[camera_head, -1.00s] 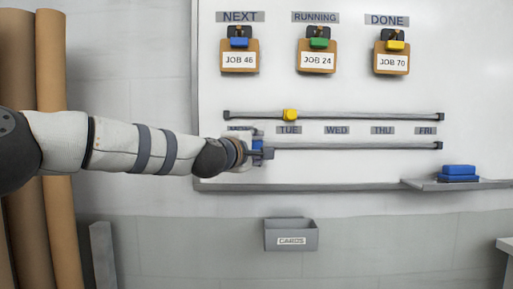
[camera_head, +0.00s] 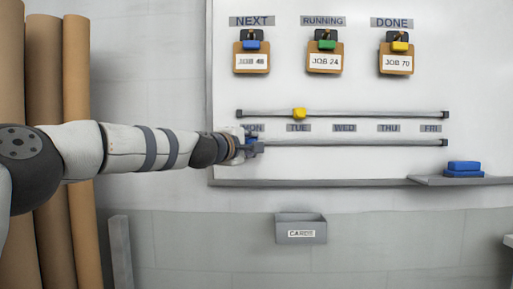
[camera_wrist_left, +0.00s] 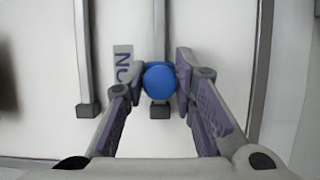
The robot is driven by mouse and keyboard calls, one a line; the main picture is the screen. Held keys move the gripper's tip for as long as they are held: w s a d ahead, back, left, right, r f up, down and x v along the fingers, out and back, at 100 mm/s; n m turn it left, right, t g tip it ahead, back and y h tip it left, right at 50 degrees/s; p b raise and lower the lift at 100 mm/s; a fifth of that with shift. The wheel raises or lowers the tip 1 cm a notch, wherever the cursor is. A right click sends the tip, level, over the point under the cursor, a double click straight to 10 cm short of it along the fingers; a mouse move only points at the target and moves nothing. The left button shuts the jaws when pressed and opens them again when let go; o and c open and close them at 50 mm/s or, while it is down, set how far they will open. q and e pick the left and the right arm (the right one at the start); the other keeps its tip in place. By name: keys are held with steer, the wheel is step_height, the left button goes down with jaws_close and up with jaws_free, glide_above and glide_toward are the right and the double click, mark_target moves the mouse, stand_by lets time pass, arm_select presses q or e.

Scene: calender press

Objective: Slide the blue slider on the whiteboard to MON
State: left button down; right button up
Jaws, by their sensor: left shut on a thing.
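The blue slider (camera_wrist_left: 160,82) sits on the lower rail (camera_head: 350,142) close to its left end, level with the MON label (camera_wrist_left: 123,66), which is partly hidden by my gripper in the head view. My left gripper (camera_head: 256,146) reaches in from the left at that spot. In the left wrist view my left gripper (camera_wrist_left: 160,80) has its fingers on both sides of the round blue knob, shut on it. In the head view only a bit of blue shows beside the fingers. My right gripper is not in view.
A yellow slider (camera_head: 299,113) sits on the upper rail (camera_head: 370,113) near TUE. Job cards hang above under NEXT, RUNNING and DONE. A grey card box (camera_head: 301,229) hangs below the board.

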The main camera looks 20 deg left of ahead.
arm_select(q)
steer(key=shift+a, duration=0.2)
steer(key=c, duration=1.6)
jaws_free()
steer(key=shift+o, duration=1.2)
steer(key=shift+s+a, duration=0.1)
steer(key=shift+a, duration=0.05)
steer(key=shift+s, duration=0.15)
steer(key=s+a, duration=0.1)
steer(key=s, duration=1)
steer(key=shift+s, duration=0.3)
